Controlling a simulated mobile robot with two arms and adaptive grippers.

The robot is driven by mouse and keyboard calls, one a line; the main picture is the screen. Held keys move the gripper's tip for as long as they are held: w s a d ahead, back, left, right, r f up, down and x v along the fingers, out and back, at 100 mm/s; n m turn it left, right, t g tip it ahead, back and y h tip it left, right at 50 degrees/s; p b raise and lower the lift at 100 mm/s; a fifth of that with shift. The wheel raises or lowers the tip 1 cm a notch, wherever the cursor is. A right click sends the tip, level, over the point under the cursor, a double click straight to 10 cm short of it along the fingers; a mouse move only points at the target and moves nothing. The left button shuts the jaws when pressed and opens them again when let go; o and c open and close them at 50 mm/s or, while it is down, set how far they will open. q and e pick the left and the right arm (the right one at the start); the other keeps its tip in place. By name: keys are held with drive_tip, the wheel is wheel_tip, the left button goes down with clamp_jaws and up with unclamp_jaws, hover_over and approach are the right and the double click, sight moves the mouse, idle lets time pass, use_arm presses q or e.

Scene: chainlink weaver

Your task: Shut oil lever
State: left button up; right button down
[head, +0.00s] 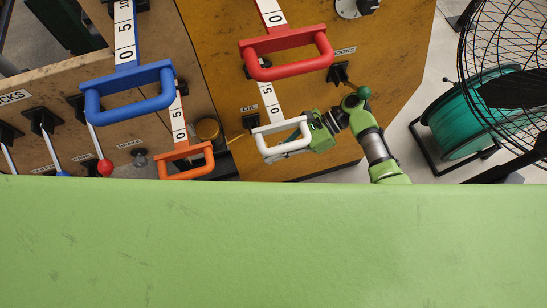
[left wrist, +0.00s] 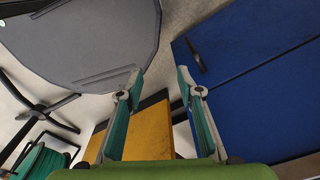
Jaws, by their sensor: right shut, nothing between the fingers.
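The oil lever's white U-shaped handle (head: 278,128) stands out from the yellow panel in the head view, under a white scale strip with 0 and 5. A small OIL label (head: 249,107) is just left of the strip. My right gripper (head: 292,144) is shut and empty at the handle's right part, its fingers partly hidden by the white bar. I cannot tell whether they touch it. My left gripper (left wrist: 159,79) shows in the left wrist view with its two fingers apart and nothing between them; it is out of the head view.
A red handle (head: 288,66) is above the white one. Blue (head: 128,104) and orange (head: 187,172) handles are to the left. A green reel (head: 468,118) and a wire-guarded fan (head: 515,50) stand right. In the left wrist view, a blue surface (left wrist: 255,90) lies right.

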use_arm(q)
drive_tip(key=shift+s, duration=0.2)
use_arm(e)
drive_tip(key=v, duration=0.7)
drive_tip(key=shift+s+d+r, duration=0.2)
drive_tip(key=shift+d, duration=0.05)
